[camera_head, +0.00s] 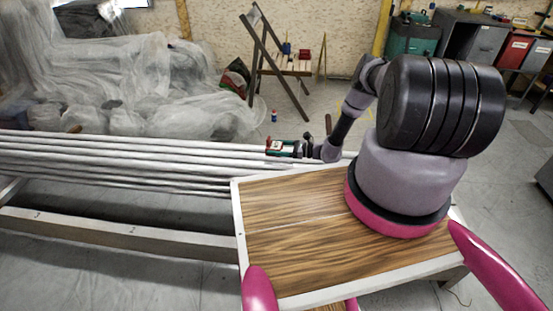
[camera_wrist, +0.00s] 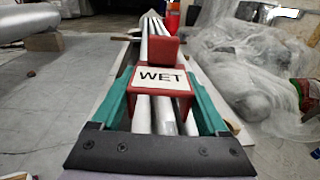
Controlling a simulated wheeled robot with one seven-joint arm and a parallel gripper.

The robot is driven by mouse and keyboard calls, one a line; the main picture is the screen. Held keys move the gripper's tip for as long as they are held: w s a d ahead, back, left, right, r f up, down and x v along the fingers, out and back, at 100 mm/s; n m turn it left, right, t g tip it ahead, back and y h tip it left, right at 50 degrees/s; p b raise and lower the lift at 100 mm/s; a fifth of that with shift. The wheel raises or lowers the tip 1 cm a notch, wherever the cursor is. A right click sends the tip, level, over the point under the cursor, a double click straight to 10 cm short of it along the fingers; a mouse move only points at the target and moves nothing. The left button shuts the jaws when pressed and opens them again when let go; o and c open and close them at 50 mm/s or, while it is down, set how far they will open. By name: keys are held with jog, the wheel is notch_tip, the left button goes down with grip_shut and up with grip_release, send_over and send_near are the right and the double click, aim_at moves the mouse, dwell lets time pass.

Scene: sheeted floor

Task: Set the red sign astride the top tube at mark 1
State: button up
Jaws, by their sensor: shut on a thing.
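My gripper (camera_head: 285,147) reaches out over the near end of the grey tubes. In the wrist view its teal fingers (camera_wrist: 163,95) are shut on the red sign (camera_wrist: 178,48), one on each side. The sign has a white plate reading "WET" and a red block rising behind it. In the head view the sign (camera_head: 273,144) is a small red and white shape at the fingertips. The tubes (camera_head: 120,152) run away to the left, and the wrist view shows them (camera_wrist: 150,40) beneath and beyond the sign. I cannot tell whether the sign touches the top tube. I cannot make out mark 1.
A wood-topped table (camera_head: 290,255) with a white rim stands in front of me. A pale beam (camera_head: 110,230) lies below the tubes. Plastic-sheeted heaps (camera_head: 150,85) lie behind them. A wooden chair (camera_head: 285,65) and a small bottle (camera_head: 274,115) stand farther back.

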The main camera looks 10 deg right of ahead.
jog(key=shift+n+g+y, duration=0.4)
jog(key=shift+n+g, duration=0.2)
jog(key=shift+g, duration=0.2)
jog(key=s+f, duration=0.1)
jog(key=f, duration=0.1)
jog(key=s+f, duration=0.1)
jog(key=f, duration=0.1)
jog(key=shift+s+d, duration=0.1)
jog(key=shift+s, duration=0.1)
jog(key=shift+d, duration=0.1)
jog(key=shift+d, duration=0.1)
jog(key=shift+s+d+f, duration=0.1)
jog(key=shift+f, duration=2.45)
jog(key=shift+s+f, duration=0.25)
